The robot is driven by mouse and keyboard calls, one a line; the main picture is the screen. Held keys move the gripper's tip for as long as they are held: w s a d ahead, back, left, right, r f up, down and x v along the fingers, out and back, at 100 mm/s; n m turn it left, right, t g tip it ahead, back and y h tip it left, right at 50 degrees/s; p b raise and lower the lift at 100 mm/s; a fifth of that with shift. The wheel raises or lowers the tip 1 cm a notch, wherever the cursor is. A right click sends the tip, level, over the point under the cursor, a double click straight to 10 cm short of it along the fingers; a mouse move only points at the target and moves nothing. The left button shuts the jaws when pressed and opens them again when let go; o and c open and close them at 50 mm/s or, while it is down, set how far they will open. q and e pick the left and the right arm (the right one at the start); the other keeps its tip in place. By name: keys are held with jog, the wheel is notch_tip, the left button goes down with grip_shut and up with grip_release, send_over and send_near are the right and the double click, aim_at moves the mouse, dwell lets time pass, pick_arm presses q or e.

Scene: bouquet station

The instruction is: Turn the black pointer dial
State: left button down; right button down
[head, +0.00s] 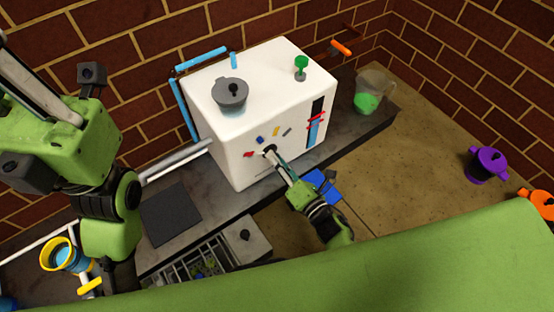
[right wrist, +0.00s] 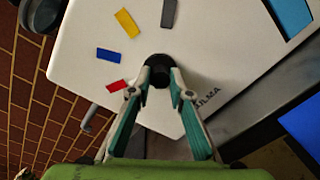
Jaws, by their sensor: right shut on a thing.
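The black pointer dial (right wrist: 160,68) is on the front face of the white box-shaped machine (head: 230,140). Red, yellow, blue and grey marks are spread around it on the panel. My right gripper (right wrist: 161,88) is shut on the dial, with one fingertip on each side of it. In the head view the right gripper (head: 273,157) reaches the machine's front from below and covers most of the dial. Which mark the pointer faces cannot be told. My left arm shows at the left of the head view, but its gripper does not show.
A wire rack (head: 200,262) is below. Purple (head: 487,165) and orange (head: 540,200) pots are at the far right.

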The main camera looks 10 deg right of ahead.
jog(key=shift+f, duration=0.1)
jog(key=c, duration=1.8)
grip_release()
jog(key=shift+c, duration=0.2)
jog(key=shift+s, duration=0.15)
jog(key=v, duration=0.7)
jog(key=shift+s+d, duration=0.1)
